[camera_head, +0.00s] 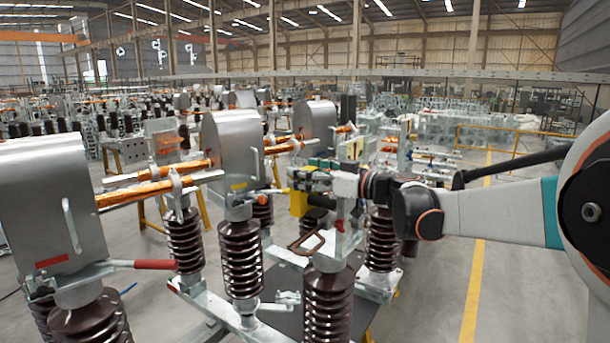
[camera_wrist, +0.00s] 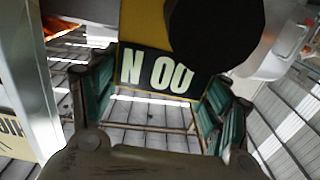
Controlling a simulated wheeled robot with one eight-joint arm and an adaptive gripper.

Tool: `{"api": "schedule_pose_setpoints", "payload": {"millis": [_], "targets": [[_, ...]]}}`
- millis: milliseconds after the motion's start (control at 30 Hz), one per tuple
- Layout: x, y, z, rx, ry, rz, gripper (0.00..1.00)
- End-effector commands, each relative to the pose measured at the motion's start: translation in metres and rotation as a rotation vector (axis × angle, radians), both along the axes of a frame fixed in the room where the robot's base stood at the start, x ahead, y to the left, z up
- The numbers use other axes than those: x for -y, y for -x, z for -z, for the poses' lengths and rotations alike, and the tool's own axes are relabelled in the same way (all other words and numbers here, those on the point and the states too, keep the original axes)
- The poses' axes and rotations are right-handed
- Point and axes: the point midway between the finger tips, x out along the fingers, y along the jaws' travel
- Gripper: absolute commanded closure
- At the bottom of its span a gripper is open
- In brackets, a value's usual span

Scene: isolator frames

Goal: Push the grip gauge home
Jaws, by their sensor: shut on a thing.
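The grip gauge, a yellow block, shows in the head view (camera_head: 298,203) beside the metal-hooded isolator head. My gripper (camera_head: 318,170) reaches in from the right and is shut on the gauge. In the wrist view my gripper (camera_wrist: 152,100) has a green-padded finger on each side of the gauge. The gauge's far end and its contact with the isolator are hidden, so I cannot tell how deep it sits.
Metal hoods (camera_head: 232,150) on brown ribbed insulators (camera_head: 243,262) stand to the left. Copper bars (camera_head: 150,192) run between them. Another insulator (camera_head: 328,303) stands below my arm. A brown handle loop (camera_head: 307,243) lies near it. Open floor (camera_head: 530,270) lies to the right.

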Motion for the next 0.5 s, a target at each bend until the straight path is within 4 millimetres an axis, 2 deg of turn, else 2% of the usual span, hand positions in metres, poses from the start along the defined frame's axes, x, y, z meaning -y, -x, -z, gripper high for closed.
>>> {"api": "schedule_pose_setpoints", "payload": {"millis": [500], "targets": [[0.0071, -0.0094, -0.0007, 0.001, -0.001, 0.001, 0.85]]}}
